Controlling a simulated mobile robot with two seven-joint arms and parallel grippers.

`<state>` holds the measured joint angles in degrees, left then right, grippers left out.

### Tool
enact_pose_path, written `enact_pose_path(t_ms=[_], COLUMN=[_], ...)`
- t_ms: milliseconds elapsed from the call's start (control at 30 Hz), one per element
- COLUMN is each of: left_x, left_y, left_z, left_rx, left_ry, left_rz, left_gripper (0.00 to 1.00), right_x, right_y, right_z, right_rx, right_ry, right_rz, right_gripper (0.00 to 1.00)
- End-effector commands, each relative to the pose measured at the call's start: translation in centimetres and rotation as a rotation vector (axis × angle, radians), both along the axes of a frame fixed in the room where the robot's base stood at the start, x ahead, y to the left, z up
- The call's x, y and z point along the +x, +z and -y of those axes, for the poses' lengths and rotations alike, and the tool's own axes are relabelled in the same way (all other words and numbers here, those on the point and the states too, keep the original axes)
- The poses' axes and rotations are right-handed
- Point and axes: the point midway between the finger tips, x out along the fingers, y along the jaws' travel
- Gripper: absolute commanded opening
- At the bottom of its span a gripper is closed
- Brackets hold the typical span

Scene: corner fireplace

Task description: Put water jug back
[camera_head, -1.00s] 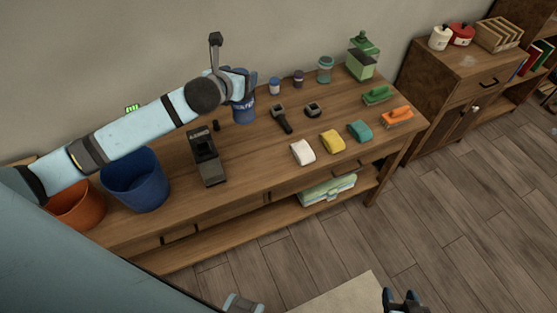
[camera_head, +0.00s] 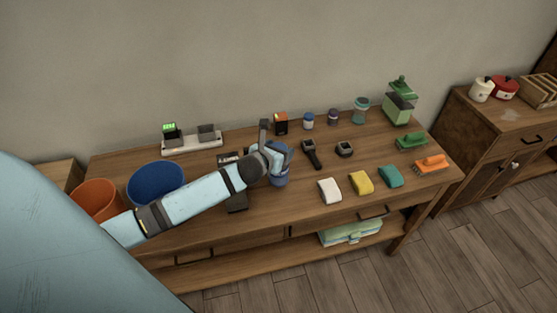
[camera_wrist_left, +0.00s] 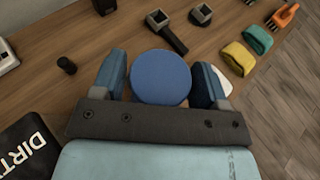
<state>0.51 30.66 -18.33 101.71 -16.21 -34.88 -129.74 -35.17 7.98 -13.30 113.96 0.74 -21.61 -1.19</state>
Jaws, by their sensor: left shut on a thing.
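The water jug, a blue cylinder, is in my left gripper (camera_head: 277,160) in the head view. Its lower side (camera_head: 280,181) shows below the fingers. In the left wrist view its round blue top (camera_wrist_left: 160,77) lies between the two fingers of the left gripper (camera_wrist_left: 164,82), which is shut on it. The jug looks upright over the middle of the wooden workbench (camera_head: 290,205); I cannot tell whether its base touches the top. My right gripper is out of view.
A black tool (camera_head: 311,154) and a white sponge (camera_head: 329,190) are right of the jug. Small jars (camera_head: 333,117) line the back. A blue bucket (camera_head: 156,184) and an orange bucket (camera_head: 97,200) stand left. A dark box (camera_wrist_left: 30,150) marked "DIRT" is close by.

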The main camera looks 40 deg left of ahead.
Motion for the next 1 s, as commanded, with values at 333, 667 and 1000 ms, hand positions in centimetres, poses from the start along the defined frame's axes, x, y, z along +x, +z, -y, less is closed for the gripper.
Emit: enact_pose_path(t_ms=[333, 667, 1000], left_x=[-0.1, 0.0, 0.0], left_y=[-3.9, -4.2, -4.4], left_z=[0.0, 0.0, 0.0], left_rx=[-0.003, 0.0, 0.0], left_ry=[0.002, 0.0, 0.0], left_rz=[-0.003, -0.001, -0.001], left_gripper=[0.22, 0.22, 0.93], right_x=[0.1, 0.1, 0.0], right_y=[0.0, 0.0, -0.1], right_z=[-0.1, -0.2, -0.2], right_rx=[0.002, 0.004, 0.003], right_ry=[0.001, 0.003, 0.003], right_rz=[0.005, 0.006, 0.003], right_gripper=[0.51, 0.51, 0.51])
